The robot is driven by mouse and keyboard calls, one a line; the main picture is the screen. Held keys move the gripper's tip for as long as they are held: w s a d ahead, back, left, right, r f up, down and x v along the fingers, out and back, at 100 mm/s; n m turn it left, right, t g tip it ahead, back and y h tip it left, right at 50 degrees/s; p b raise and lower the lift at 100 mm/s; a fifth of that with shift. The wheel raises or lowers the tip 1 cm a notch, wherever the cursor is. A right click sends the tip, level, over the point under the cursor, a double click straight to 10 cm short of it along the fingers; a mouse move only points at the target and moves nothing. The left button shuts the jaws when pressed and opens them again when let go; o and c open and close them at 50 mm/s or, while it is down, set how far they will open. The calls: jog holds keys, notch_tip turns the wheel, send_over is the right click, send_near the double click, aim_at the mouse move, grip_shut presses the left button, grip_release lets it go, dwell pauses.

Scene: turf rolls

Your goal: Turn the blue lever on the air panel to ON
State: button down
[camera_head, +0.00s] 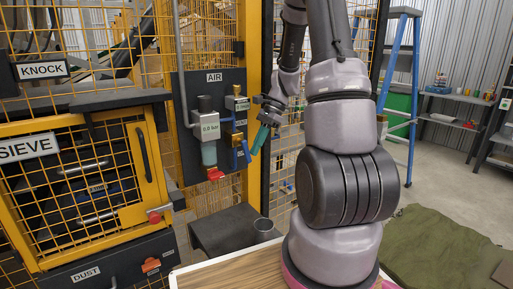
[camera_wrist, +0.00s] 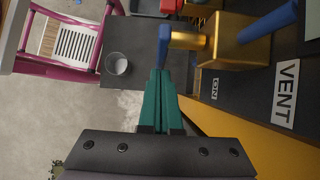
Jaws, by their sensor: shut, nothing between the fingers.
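The dark air panel (camera_head: 186,140) with its AIR label hangs on the yellow frame in the head view. A brass valve (camera_head: 237,141) sits low on its right side, with a blue lever (camera_head: 246,151) sloping down from it. My gripper (camera_head: 258,141), with teal fingers, is just right of the lever. In the wrist view the fingers (camera_wrist: 160,98) are pressed together and empty. Their tips lie close to the blue lever end (camera_wrist: 182,38) beside the brass valve body (camera_wrist: 238,42); contact is unclear. A small ON label (camera_wrist: 214,88) and a VENT label (camera_wrist: 286,94) show near the valve.
A regulator (camera_head: 208,125) with a red part (camera_head: 215,174) below it is left of the valve. The sieve cage (camera_head: 75,190) stands further left. A cup (camera_head: 263,228) is on a dark surface below the panel. A blue ladder (camera_head: 399,90) stands behind my arm.

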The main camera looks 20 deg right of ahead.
jog(key=shift+s+a+f+y, duration=0.1)
jog(key=shift+a+f+y, duration=0.25)
jog(key=shift+f+y, duration=0.2)
dwell(0.4)
